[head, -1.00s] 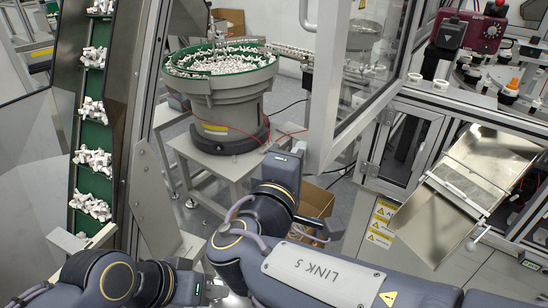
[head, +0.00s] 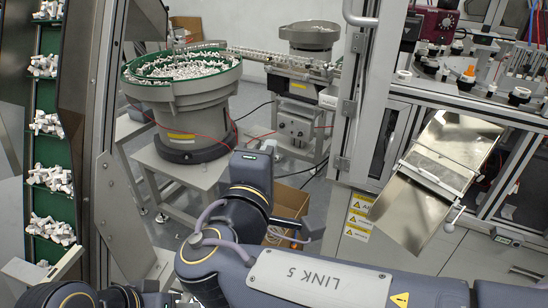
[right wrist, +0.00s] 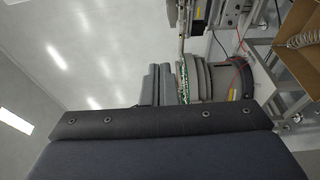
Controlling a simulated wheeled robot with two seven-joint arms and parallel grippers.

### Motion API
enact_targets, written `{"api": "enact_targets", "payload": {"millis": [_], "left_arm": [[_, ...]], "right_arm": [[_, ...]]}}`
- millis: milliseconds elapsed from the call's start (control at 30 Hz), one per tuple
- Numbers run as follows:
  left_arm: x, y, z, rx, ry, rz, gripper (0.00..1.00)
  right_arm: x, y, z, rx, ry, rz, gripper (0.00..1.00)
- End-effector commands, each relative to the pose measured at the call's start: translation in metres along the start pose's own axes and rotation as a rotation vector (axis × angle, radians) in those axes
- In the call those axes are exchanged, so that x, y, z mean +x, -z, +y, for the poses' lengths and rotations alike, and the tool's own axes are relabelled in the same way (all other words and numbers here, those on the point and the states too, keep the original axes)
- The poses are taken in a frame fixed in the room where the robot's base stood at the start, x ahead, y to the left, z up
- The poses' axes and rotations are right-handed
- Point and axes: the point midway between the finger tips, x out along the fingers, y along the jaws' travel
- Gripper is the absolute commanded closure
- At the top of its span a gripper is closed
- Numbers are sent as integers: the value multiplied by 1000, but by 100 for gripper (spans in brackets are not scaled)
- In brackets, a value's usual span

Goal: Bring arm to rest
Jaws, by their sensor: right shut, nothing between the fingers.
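My right arm comes in from the lower right of the head view, with its grey link marked LINK 5. It bends at the lower middle and rises to the wrist. My right gripper (head: 306,232) hangs in front of a cardboard box and is shut, with nothing held. Its fingertips are small and partly hidden in the head view. In the right wrist view a broad dark grey part of my own arm or gripper fills the bottom. Only part of my left arm shows at the bottom left of the head view; its gripper does not show.
A bowl feeder (head: 188,95) full of white parts stands behind my right arm. A green conveyor (head: 43,150) carries white parts at left. A cardboard box (head: 290,203) stands behind the gripper. A framed machine with a tilted metal chute (head: 412,205) stands at right.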

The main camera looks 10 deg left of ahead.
Motion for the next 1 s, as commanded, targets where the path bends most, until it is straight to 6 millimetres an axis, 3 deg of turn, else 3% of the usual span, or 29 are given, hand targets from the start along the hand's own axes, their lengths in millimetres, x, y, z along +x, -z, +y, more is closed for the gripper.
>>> {"api": "enact_targets", "payload": {"millis": [100,300,467,567,667,833,933,1000], "left_arm": [[8,-4,-4,0,0,-1,64],[14,-7,-6,0,0,-1,64],[16,-8,-7,0,0,-1,64],[16,-8,-7,0,0,-1,64],[15,-8,-7,0,0,-1,64],[13,-6,-6,0,0,-1,64],[11,-6,-5,0,0,-1,64],[10,-5,-4,0,0,-1,64]], "right_arm": [[-33,-5,-2,3,-2,11,100],[-70,-13,-1,1,-2,10,100],[-85,-18,0,0,-1,6,100],[-81,-28,-5,3,30,-14,100],[-60,-57,-21,21,132,-73,100],[-24,-153,-83,136,470,-253,100],[-29,-215,-130,283,703,-370,100],[-45,-252,-162,435,861,-450,100]]}}
